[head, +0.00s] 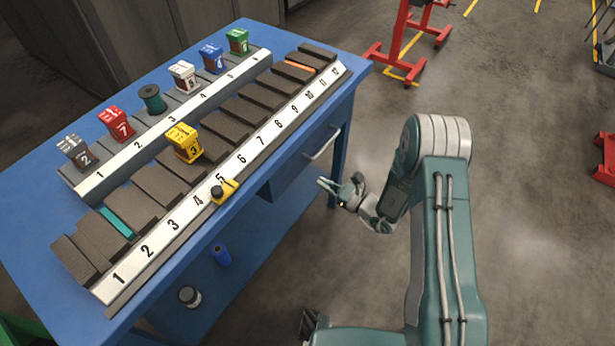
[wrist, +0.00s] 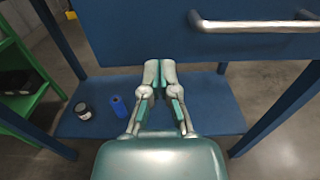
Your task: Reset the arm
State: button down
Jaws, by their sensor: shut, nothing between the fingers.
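My gripper (head: 333,186) hangs in the air at the front right of the blue workbench (head: 343,113), beside its drawer front. In the wrist view my gripper (wrist: 160,72) is shut with its fingertips together and nothing between them. It points at the bench's underside, below a metal drawer handle (wrist: 255,22). My teal arm rises from the bottom right in the head view and bends at the elbow toward the bench. The gripper appears apart from the bench.
Numbered racks on the bench hold several coloured blocks, including a yellow block (head: 184,145) and red block (head: 117,123). A small yellow item (head: 224,191) sits near label 5. A blue cylinder (head: 221,254) and dark jar (head: 190,296) stand on the lower shelf. Red stands (head: 408,45) are behind.

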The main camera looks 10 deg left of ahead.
jog(key=v, duration=0.5)
jog(key=shift+s+d, duration=0.15)
jog(key=shift+s, duration=0.05)
jog(key=s+r+n+g+h, duration=0.2)
jog(key=s+r+n+g, duration=0.4)
jog(key=r, duration=0.4)
jog(key=s+r+n+g+h, duration=0.2)
jog(key=s+r+n+g, duration=0.15)
jog(key=r+n, duration=0.45)
jog(key=s+d+r+n+t+h, duration=0.8)
jog(key=s+d+r+h, duration=0.4)
jog(key=d, duration=0.6)
notch_tip(320, 180, up, 3)
jog(key=shift+s+f+n+h, duration=0.1)
jog(key=shift+s+n+h, duration=0.2)
jog(key=shift+s, duration=0.6)
